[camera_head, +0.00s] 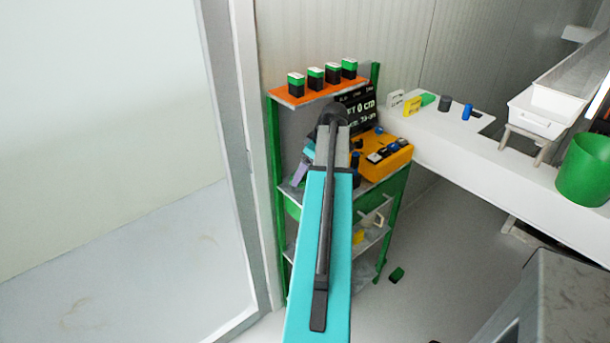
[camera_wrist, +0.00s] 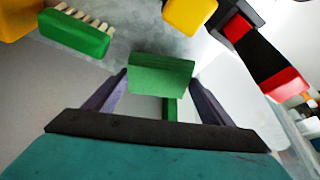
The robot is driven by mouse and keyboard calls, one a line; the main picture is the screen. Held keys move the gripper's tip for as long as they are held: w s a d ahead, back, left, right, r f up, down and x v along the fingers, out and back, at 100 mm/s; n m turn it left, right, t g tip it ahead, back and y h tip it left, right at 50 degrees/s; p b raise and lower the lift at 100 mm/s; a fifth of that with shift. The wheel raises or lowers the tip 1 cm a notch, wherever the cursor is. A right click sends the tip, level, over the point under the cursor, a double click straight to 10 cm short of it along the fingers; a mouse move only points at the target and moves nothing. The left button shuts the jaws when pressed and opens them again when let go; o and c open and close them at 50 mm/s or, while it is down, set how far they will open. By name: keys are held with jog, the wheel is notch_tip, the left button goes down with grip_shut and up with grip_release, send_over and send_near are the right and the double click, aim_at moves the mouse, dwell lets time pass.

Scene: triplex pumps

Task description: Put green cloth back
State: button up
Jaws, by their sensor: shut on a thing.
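In the wrist view, my gripper (camera_wrist: 160,82) has its two purple-grey fingers closed on the sides of a green block-shaped piece (camera_wrist: 161,72), which I take to be the green cloth. It sits between the fingertips. In the head view my teal arm hides most of the gripper and the held piece. Part of the gripper (camera_head: 301,171) shows in front of the green shelf rack (camera_head: 273,140), at its left side.
In the wrist view, a green brush (camera_wrist: 75,34), a yellow piece (camera_wrist: 188,15) and a black-and-red tool (camera_wrist: 262,58) are close by. The head view shows an orange case (camera_head: 388,158) on the rack, a white bench (camera_head: 480,150) and a green bucket (camera_head: 583,170) at right.

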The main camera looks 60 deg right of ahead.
jog(key=shift+f+p, duration=0.35)
jog(key=shift+f, duration=0.8)
jog(key=shift+f, duration=0.2)
jog(key=o, duration=1)
jog(key=shift+o, duration=0.2)
jog(key=shift+r, duration=0.3)
jog(key=b+v, duration=0.2)
jog(key=v, duration=0.9)
jog(key=shift+r, duration=0.4)
jog(key=shift+s+a, duration=0.1)
